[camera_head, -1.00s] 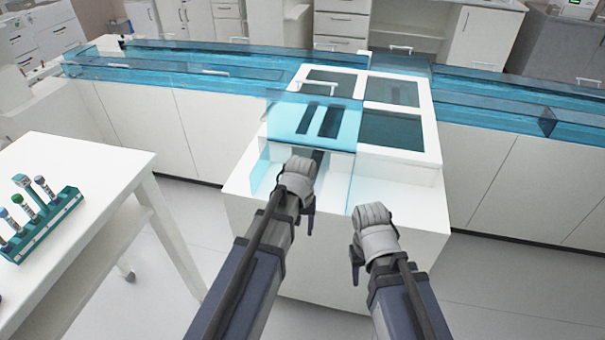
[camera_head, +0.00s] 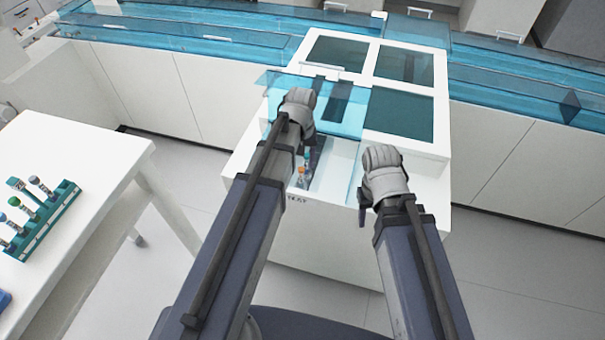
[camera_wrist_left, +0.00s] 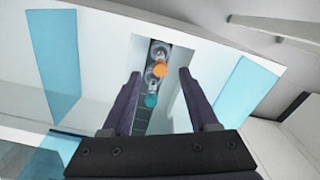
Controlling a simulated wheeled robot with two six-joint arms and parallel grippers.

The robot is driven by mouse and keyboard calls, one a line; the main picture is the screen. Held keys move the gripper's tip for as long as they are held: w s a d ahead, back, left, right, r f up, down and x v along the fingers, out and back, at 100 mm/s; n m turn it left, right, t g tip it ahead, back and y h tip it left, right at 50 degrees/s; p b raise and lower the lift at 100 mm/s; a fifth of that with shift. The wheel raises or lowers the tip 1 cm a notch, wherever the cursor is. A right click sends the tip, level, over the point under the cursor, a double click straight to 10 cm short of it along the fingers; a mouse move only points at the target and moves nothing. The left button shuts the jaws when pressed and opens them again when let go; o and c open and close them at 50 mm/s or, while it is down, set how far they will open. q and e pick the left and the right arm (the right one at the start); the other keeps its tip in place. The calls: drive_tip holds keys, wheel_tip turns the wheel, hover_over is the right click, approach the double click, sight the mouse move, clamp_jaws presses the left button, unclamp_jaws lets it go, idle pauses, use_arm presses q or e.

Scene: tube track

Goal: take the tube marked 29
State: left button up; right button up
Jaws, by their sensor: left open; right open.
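In the left wrist view, tubes stand in a dark track inside the white machine's open bay. One has an orange cap (camera_wrist_left: 160,69), one a teal cap (camera_wrist_left: 151,100), and a grey-looking top (camera_wrist_left: 159,48) shows beyond them. No number is readable, so I cannot tell which tube is marked 29. The orange-capped tube also shows in the head view (camera_head: 302,170), beside my left arm. My left gripper (camera_wrist_left: 160,74) is open and empty above the track, its fingers either side of the tube line. My right gripper (camera_head: 380,170) is open at the bay's right side; its fingertips are mostly hidden.
A teal rack (camera_head: 45,228) with several capped tubes stands on the white table (camera_head: 85,165) at left. The white machine (camera_head: 420,140) has dark windows and a blue clear cover (camera_head: 350,105) over the bay. Blue walls (camera_wrist_left: 55,60) flank the bay. Open floor lies between table and machine.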

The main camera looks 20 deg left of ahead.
sight(301, 176)
use_arm(q)
drive_tip(key=shift+w+f+b, duration=0.1)
drive_tip(key=shift+f+b, duration=3.85)
drive_tip(key=shift+f, duration=0.05)
drive_tip(key=shift+r, duration=0.1)
clamp_jaws()
